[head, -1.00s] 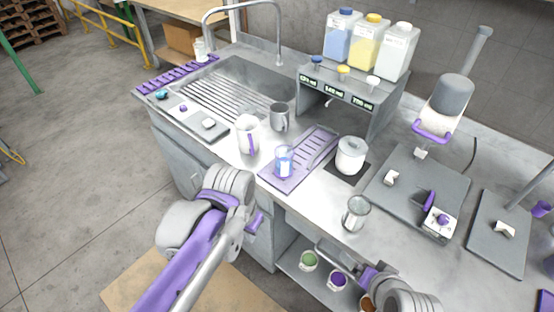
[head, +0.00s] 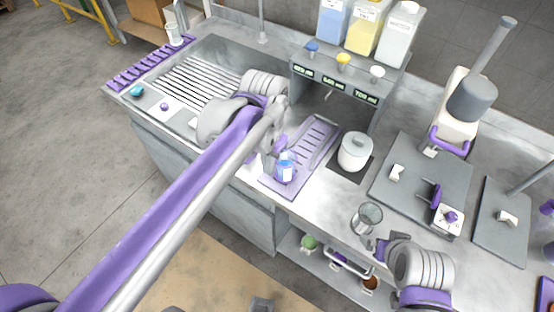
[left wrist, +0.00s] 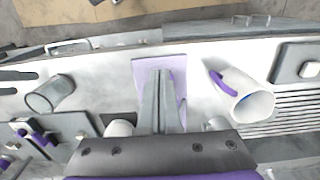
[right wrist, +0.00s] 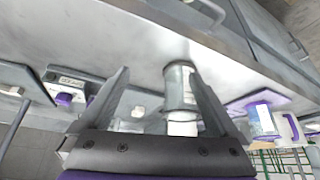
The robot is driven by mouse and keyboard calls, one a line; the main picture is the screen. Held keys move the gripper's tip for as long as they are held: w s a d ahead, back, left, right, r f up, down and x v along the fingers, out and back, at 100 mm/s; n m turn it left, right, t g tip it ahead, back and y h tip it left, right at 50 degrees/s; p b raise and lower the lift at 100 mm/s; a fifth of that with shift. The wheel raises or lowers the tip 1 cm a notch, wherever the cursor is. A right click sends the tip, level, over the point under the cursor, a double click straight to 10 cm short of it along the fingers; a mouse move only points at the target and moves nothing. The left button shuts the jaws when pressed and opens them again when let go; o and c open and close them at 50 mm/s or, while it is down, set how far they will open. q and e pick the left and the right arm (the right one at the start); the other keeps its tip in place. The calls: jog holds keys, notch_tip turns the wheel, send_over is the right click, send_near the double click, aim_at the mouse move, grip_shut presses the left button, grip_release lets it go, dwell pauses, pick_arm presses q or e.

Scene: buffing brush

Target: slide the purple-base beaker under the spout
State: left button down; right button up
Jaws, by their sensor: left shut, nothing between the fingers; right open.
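The purple-base beaker (head: 285,170), with a bluish-purple lower part and a white label, stands upright on the purple slotted tray (head: 318,140), near its front end. It also shows in the right wrist view (right wrist: 263,119). The spout (head: 329,96) is under the dispenser shelf, beyond the tray's back part. My left gripper (head: 272,152) is shut and empty, just left of the beaker; I cannot tell whether they touch. In the left wrist view its fingers (left wrist: 160,76) hide the beaker. My right gripper (head: 352,263) is open and empty near the counter's front edge.
A clear glass beaker (head: 367,217) stands by my right gripper. A white lidded pot (head: 355,151) is right of the tray. A white pitcher with a purple handle (left wrist: 246,102) stands beside the tray. The sink (head: 190,85) is at the left.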

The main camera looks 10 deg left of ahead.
aim_at(293, 158)
jog(key=shift+s+d+f, duration=0.1)
jog(key=shift+s+f, duration=0.05)
jog(key=shift+s, duration=0.45)
pick_arm(q)
jog(key=f, duration=0.9)
jog(key=shift+s+d+f+b, duration=0.1)
jog(key=shift+s+f+b, duration=0.1)
jog(key=shift+s+b, duration=0.2)
pick_arm(e)
jog(key=shift+f, duration=0.4)
pick_arm(q)
jog(key=w, duration=0.1)
jog(key=w+d, duration=0.1)
jog(key=w, duration=0.1)
jog(key=shift+w+d+f+p, duration=0.1)
jog(key=shift+w+d+p, duration=0.1)
jog(key=shift+p, duration=0.2)
pick_arm(e)
jog(key=shift+w+r, duration=0.2)
jog(key=shift+r, duration=0.3)
pick_arm(q)
jog(key=shift+w, duration=0.2)
pick_arm(e)
jog(key=shift+w, duration=0.1)
pick_arm(q)
jog(key=shift+s, duration=0.1)
